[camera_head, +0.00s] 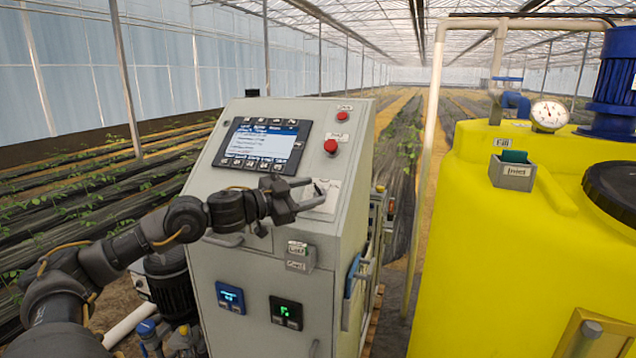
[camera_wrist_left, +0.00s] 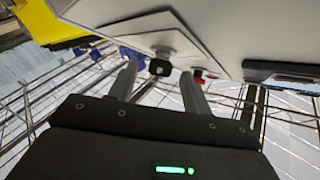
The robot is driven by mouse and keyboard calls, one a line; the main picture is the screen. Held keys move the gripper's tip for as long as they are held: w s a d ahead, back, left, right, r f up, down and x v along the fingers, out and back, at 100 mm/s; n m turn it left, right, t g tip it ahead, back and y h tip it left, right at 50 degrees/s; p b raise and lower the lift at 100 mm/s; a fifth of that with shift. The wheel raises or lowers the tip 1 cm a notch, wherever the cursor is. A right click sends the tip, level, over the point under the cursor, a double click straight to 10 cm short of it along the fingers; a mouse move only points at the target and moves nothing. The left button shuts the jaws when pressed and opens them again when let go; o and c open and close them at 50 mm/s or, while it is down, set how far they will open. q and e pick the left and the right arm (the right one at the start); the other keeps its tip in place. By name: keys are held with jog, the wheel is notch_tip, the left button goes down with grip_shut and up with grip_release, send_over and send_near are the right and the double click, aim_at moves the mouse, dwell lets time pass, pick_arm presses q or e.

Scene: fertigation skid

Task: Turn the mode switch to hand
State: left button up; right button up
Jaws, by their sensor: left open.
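The mode switch appears to be the dark knob on a light plate (camera_head: 331,188) on the sloped face of the grey cabinet. In the head view my left gripper (camera_head: 313,193) is in front of this plate and hides much of the switch. In the left wrist view the black knob (camera_wrist_left: 160,67) stands out from its pale plate (camera_wrist_left: 135,28). There the open fingers of my left gripper (camera_wrist_left: 158,78) lie to either side of the knob in the picture. No contact is visible. I cannot read the switch's position. My right gripper is out of view.
The cabinet (camera_head: 335,243) carries a display panel (camera_head: 262,143), a red button (camera_head: 331,146) and a smaller red one (camera_head: 342,116). Below are a small labelled box (camera_head: 300,257) and two digital meters. A yellow tank (camera_head: 480,260) stands at right, with a gap between.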

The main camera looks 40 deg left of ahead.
pick_arm(q)
jog(key=shift+r+p+x, duration=0.2)
jog(key=shift+p+x, duration=0.4)
jog(key=shift+x, duration=0.35)
jog(key=shift+w+d+f, duration=0.2)
jog(key=shift+w, duration=0.3)
